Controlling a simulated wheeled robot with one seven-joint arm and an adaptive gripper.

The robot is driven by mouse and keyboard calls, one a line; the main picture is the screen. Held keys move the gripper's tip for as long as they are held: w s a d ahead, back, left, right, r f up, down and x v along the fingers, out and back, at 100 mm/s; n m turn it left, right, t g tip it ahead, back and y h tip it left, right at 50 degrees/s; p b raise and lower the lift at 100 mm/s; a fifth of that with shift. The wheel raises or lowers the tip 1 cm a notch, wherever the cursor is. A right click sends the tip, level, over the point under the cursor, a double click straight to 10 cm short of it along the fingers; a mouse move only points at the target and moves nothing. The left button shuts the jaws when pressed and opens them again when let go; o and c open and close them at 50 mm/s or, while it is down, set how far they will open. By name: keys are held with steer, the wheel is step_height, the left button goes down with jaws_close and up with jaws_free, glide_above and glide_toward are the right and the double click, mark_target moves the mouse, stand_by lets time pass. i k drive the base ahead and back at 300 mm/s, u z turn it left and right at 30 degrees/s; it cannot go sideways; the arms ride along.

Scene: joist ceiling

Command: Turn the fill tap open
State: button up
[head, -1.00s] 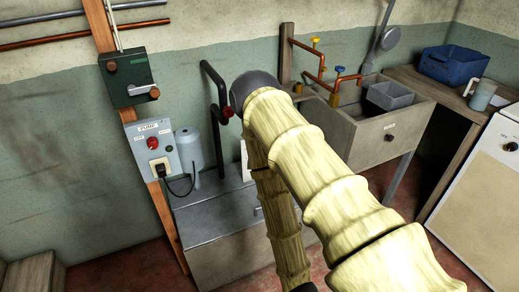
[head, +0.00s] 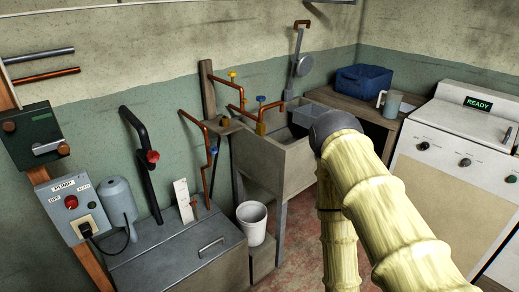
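Several taps show, and I cannot tell by label which is the fill tap. A yellow-handled tap (head: 232,75) and a blue-handled tap (head: 261,99) sit on copper pipes above the stone sink (head: 262,163). A copper pipe (head: 206,170) left of the sink carries a small blue handle (head: 214,150). A red knob (head: 152,156) sits on a black pipe (head: 137,130) over the grey metal tank (head: 170,250). My bamboo-patterned arm crosses the right of the view, in front of the sink's right side. My gripper is not visible.
A white bucket (head: 252,222) stands below and left of the sink. A pump switch box (head: 73,205) is on the left. A white machine (head: 460,150) displaying READY stands right.

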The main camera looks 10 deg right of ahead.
mark_target(213, 149)
steer(key=u, duration=0.15)
steer(key=k, duration=0.45)
steer(key=u, duration=0.95)
steer(key=i, duration=0.7)
steer(key=z, duration=0.7)
